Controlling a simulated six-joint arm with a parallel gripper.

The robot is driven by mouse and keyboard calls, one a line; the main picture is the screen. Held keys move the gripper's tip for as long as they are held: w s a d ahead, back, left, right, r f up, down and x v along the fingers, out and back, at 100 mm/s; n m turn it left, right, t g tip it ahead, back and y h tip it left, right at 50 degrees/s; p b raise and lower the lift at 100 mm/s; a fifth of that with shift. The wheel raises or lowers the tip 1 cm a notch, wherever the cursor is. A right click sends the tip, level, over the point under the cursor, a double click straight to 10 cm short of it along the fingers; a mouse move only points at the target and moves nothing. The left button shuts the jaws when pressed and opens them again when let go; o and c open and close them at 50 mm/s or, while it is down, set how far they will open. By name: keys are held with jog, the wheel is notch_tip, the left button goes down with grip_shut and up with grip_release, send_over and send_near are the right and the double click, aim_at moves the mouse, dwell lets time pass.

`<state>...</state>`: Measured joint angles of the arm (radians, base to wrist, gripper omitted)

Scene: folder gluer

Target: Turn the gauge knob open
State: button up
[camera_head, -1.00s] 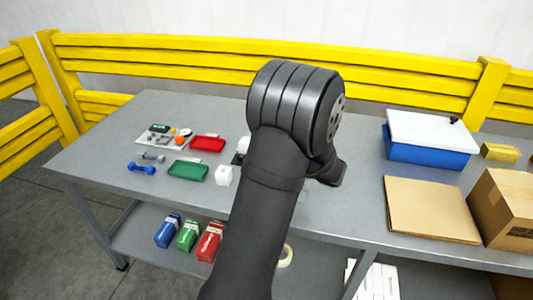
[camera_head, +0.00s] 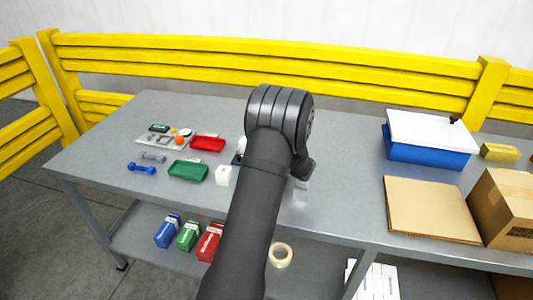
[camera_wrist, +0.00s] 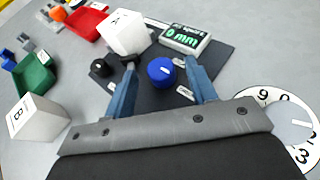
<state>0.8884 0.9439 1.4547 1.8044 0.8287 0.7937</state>
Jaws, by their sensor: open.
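In the wrist view a dark panel (camera_wrist: 216,62) carries a round blue knob (camera_wrist: 161,71) with a pale pointer mark. A smaller black knob (camera_wrist: 99,68) is at its left, and a display reading 0 mm (camera_wrist: 186,38) stands behind. Small labels lie by the knobs; I cannot read them, so I cannot tell which knob is the gauge knob. My gripper (camera_wrist: 159,64) is open, its blue fingers on either side of the blue knob in the picture. Contact is not clear. In the head view my arm hides the gripper and nearly all the panel.
A white cube (camera_wrist: 124,32) stands at the panel's far left edge, close to the left finger. A white numbered dial (camera_wrist: 296,124) is at the right. Green tray (camera_wrist: 36,75) and red tray (camera_wrist: 86,22) are to the left. A blue box (camera_head: 428,153) stands on the right table.

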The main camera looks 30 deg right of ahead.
jog(key=shift+x, duration=1.45)
jog(key=shift+c, duration=0.4)
jog(key=c, duration=0.9)
jog(key=shift+n+y, duration=0.3)
jog(key=shift+y, duration=0.1)
jog(key=n+y, duration=0.2)
jog(key=y, duration=0.1)
jog(key=shift+d+n+g, duration=0.1)
jog(key=shift+n+g, duration=0.3)
jog(key=n+g+y, duration=0.1)
jog(key=n+y, duration=0.2)
jog(key=shift+n+g+y, duration=0.3)
jog(key=shift+g+y, duration=0.1)
jog(key=n+g+y, duration=0.4)
jog(key=n+g, duration=0.1)
jog(key=n, duration=0.1)
jog(key=shift+y, duration=0.4)
jog(key=shift+n+g, duration=0.3)
jog(key=shift+g, duration=0.2)
